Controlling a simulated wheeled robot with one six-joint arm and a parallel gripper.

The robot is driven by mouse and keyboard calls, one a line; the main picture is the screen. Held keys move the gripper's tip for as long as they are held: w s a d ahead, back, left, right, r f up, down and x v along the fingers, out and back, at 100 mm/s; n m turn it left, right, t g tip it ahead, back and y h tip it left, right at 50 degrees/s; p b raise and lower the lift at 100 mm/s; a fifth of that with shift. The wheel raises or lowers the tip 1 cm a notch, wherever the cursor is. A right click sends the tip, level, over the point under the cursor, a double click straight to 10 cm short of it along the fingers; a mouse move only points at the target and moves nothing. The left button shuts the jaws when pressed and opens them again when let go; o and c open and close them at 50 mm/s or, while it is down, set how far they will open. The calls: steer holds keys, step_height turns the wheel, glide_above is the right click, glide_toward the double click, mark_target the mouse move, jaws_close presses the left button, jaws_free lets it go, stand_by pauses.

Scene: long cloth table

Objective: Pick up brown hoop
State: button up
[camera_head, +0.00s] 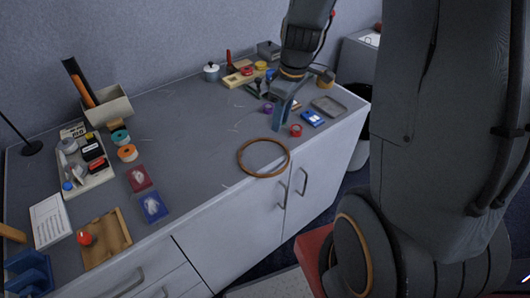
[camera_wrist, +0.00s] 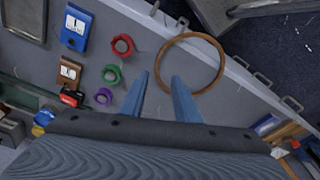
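The brown hoop (camera_head: 262,176) is a thin ring lying flat on the grey table top, with its front side at or slightly over the front edge. In the wrist view the hoop (camera_wrist: 223,62) is just beyond my fingers, with the edge strip crossing under its far side. My gripper (camera_head: 279,127) hangs above the table, behind and slightly right of the hoop in the head view. In the wrist view my gripper (camera_wrist: 160,77) has its two blue fingers apart with nothing between them. The right fingertip overlaps the hoop's near rim in the picture; I cannot tell any contact.
A red spool (camera_head: 296,131), a blue box (camera_head: 313,118) and a grey tray (camera_head: 329,106) lie right of my gripper. A purple spool (camera_head: 268,108) is close behind it. Red and blue cards (camera_head: 153,207) lie far left. The table left of the hoop is clear.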

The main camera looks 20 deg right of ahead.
mark_target(275, 141)
steer(key=shift+w+d+f, duration=0.2)
steer(key=shift+w+f, duration=0.1)
steer(key=shift+f, duration=0.2)
steer(key=shift+w+a+f+p, duration=0.15)
steer(key=shift+f+p, duration=0.15)
steer(key=shift+f, duration=0.85)
steer(key=shift+a+f+p, duration=0.2)
steer(key=shift+f+p, duration=0.1)
steer(key=shift+f, duration=0.8)
steer(key=shift+w+a+f+p, duration=0.15)
steer(key=shift+f+p, duration=0.15)
steer(key=shift+f, duration=0.85)
jaws_close()
